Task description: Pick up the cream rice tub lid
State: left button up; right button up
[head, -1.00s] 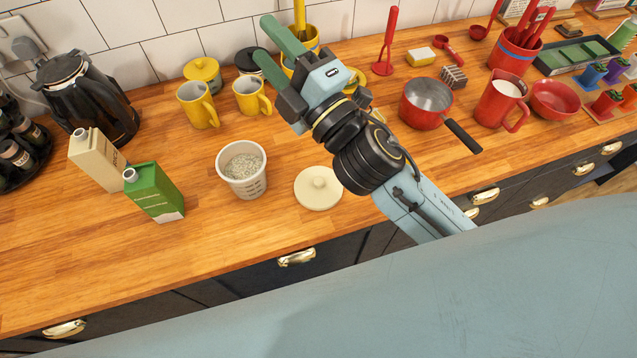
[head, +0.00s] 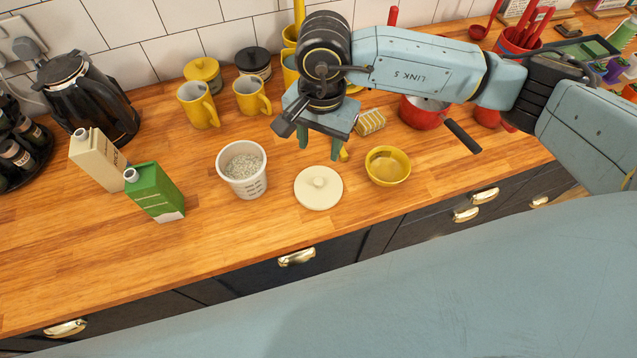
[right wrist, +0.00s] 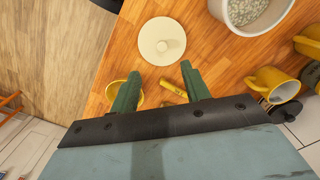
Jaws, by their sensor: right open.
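The cream rice tub lid (head: 319,188) lies flat on the wooden counter, knob up, just right of the white tub of rice (head: 242,169). It also shows in the right wrist view (right wrist: 162,41), beyond my fingertips, with the tub (right wrist: 250,14) at the upper right. My right gripper (head: 322,148) points down above the counter, behind the lid in the head view and apart from it. In the right wrist view its two green fingers (right wrist: 158,72) are spread with nothing held between them. My left gripper is not in view.
A yellow bowl (head: 388,167) stands close to the lid's right. Yellow mugs (head: 252,97) stand behind the tub. Green (head: 155,192) and cream (head: 97,158) cartons stand at left. A red saucepan (head: 422,113) is at right. The counter in front of the lid is clear.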

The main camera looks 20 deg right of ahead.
jog(key=p, duration=0.1)
send_over(319, 180)
jog(key=f, duration=0.8)
jog(key=shift+s+d, duration=0.2)
jog(key=shift+s, duration=0.15)
jog(key=shift+w+a+f+p, duration=0.15)
jog(key=shift+f+p, duration=0.25)
jog(key=shift+f, duration=0.95)
jog(key=shift+w+a+f+p, duration=0.15)
jog(key=shift+f+p, duration=0.25)
jog(key=shift+f, duration=0.9)
jog(key=shift+c, duration=0.5)
grip_shut()
